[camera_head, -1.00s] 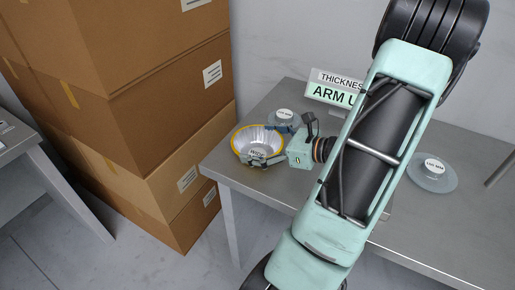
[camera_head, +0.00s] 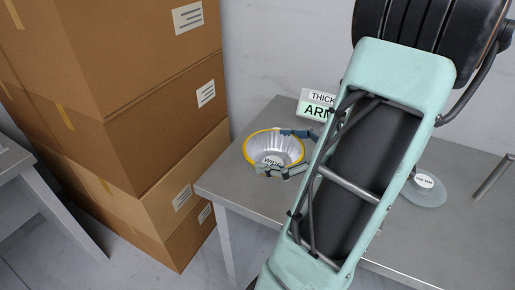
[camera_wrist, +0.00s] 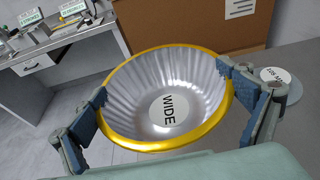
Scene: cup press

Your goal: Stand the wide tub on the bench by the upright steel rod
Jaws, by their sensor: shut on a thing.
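The wide tub (camera_head: 259,153) is a silver fluted bowl with a yellow rim and a round "WIDE" label inside. My gripper (camera_head: 284,152) is shut on it, with one finger on each side of the rim. In the wrist view the tub (camera_wrist: 190,75) fills the middle, tilted in the picture, between the two dark blue finger pads of my gripper (camera_wrist: 168,98). It appears to be above the bench (camera_head: 240,193), near its left end. A grey rod (camera_head: 493,177) shows at the right edge of the head view; its base is not clear.
A clear disc (camera_head: 425,191) with a round label lies on the bench right of my arm. A sign (camera_head: 315,104) stands at the back, partly hidden by my arm. Tall cardboard boxes (camera_head: 130,110) stand left of the bench. In the wrist view another labelled disc (camera_wrist: 290,88) lies at right.

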